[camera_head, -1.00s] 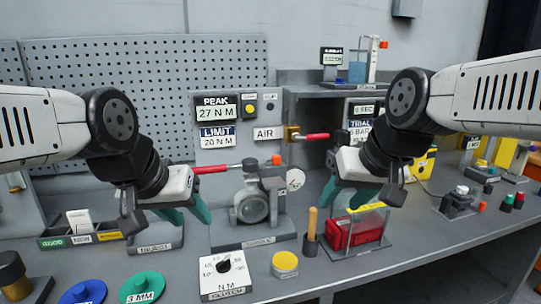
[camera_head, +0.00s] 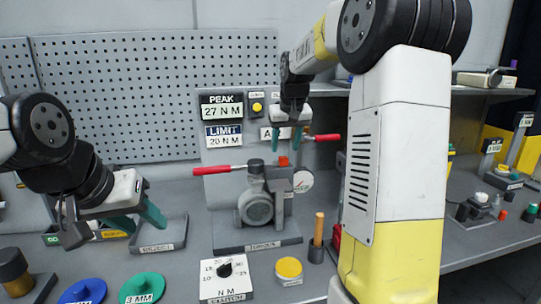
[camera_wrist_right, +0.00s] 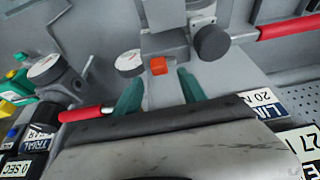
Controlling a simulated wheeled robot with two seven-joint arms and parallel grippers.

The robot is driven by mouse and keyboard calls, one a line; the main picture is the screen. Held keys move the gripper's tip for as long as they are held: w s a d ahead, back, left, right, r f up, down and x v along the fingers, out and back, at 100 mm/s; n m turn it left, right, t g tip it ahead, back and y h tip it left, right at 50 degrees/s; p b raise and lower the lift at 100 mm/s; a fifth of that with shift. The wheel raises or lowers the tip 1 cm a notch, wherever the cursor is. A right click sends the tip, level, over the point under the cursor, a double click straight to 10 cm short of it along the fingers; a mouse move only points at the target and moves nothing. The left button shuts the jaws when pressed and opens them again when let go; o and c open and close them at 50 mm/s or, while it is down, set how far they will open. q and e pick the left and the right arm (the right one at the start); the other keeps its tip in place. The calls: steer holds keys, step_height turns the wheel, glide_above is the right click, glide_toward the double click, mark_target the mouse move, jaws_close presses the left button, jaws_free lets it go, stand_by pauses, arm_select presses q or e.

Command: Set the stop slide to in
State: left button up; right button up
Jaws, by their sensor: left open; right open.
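The valve actuator (camera_head: 256,203) stands on a grey base at the middle of the bench. A small orange block (camera_head: 283,161) sits on top of its grey post; no label marks it as the stop slide. It also shows in the right wrist view (camera_wrist_right: 158,66). My right gripper (camera_head: 286,142) is open and empty just above the orange block. In the right wrist view its green fingertips (camera_wrist_right: 158,88) lie either side of the block's line, apart from it. My left gripper (camera_head: 149,226) is open and empty over the left of the bench.
A red-handled lever (camera_head: 212,170) reaches left from the valve, and another red handle (camera_head: 327,137) lies right of my right gripper. A torque dial box (camera_head: 226,276), a yellow knob (camera_head: 289,268) and a wooden-handled tool (camera_head: 319,229) stand in front.

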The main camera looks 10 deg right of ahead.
mark_target(283, 157)
steer(key=x, duration=0.5)
steer(key=shift+d, duration=0.1)
steer(key=shift+s, duration=0.1)
steer(key=shift+c, duration=0.2)
jaws_close()
steer(key=shift+r, duration=0.1)
stand_by(0.9)
